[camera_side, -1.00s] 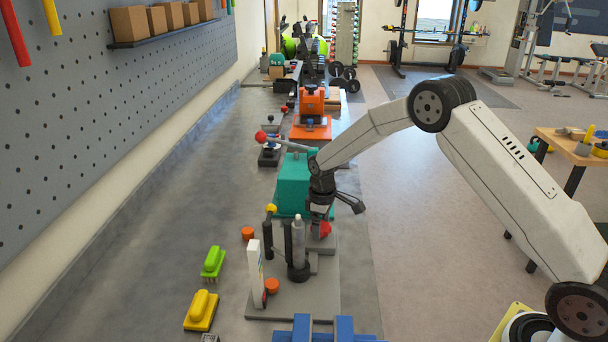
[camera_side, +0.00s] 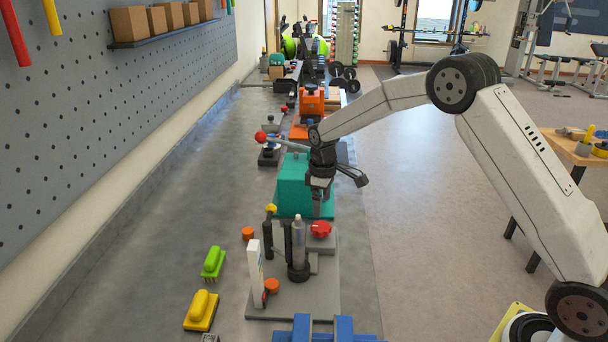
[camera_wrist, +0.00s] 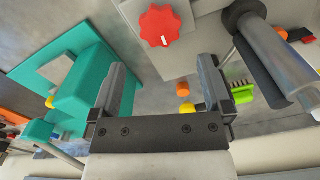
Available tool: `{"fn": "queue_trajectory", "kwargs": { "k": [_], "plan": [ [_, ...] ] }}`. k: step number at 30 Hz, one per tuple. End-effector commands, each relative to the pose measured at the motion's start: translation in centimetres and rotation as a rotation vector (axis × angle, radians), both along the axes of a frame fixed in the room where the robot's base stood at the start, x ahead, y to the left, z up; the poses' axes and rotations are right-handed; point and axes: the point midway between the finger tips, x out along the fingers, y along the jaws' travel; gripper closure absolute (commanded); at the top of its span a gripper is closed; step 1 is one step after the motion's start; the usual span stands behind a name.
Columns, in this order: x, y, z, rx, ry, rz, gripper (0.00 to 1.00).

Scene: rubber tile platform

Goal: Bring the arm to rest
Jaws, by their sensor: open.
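My gripper (camera_side: 318,207) hangs pointing down above the grey fixture, in front of the teal block. In the wrist view my gripper (camera_wrist: 162,85) has its two fingers wide apart with nothing between them. A red knob (camera_side: 321,229) sits on the grey fixture (camera_side: 310,300) just below the fingertips, with a visible gap. In the wrist view the red knob (camera_wrist: 159,26) lies beyond the fingertips, clear of both.
The teal block (camera_side: 296,182) stands close behind my gripper. A silver cylinder (camera_side: 298,240) rises beside the knob. A green brush (camera_side: 213,262) and a yellow brush (camera_side: 201,310) lie to the left. Blue rails (camera_side: 322,332) are at the front.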

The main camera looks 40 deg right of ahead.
Motion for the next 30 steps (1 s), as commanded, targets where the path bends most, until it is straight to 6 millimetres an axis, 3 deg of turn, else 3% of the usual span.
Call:
{"fn": "queue_trajectory", "kwargs": {
  "k": [17, 23, 30],
  "plan": [
    [-0.5, 0.2, 0.6, 0.0, -0.006, -0.012, 0.0],
    [-2.5, 0.9, 1.4, -0.001, -0.03, -0.06, 0.0],
    [-6.9, 2.1, 2.6, 0.001, -0.077, -0.159, 0.0]
  ]
}}
